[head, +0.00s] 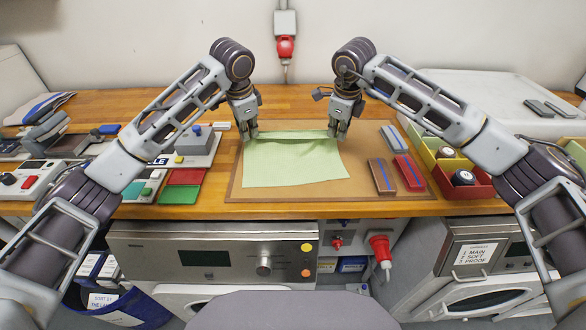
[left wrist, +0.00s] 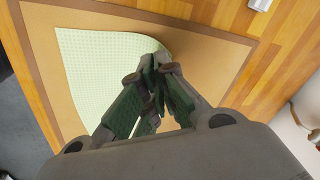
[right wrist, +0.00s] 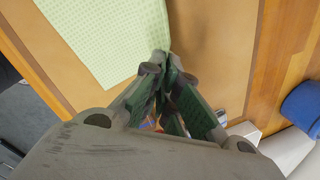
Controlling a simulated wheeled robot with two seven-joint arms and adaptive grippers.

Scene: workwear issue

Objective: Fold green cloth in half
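The light green cloth (head: 295,163) lies on the brown mat (head: 237,188) in the middle of the table, its far edge slightly raised. My left gripper (head: 250,136) is at the cloth's far left corner. In the left wrist view its fingertips (left wrist: 155,62) are together on the cloth's edge (left wrist: 95,65). My right gripper (head: 335,135) is at the far right corner. In the right wrist view its fingertips (right wrist: 160,60) meet at the corner of the cloth (right wrist: 105,35). Both corners are partly hidden by the fingers.
Folded brown (head: 382,176) and red (head: 409,172) cloths with blue stripes lie on the mat's right. Red (head: 478,188) and yellow bins stand further right. Green (head: 180,194) and red (head: 186,177) pads and control boxes are at left. The mat's near strip is clear.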

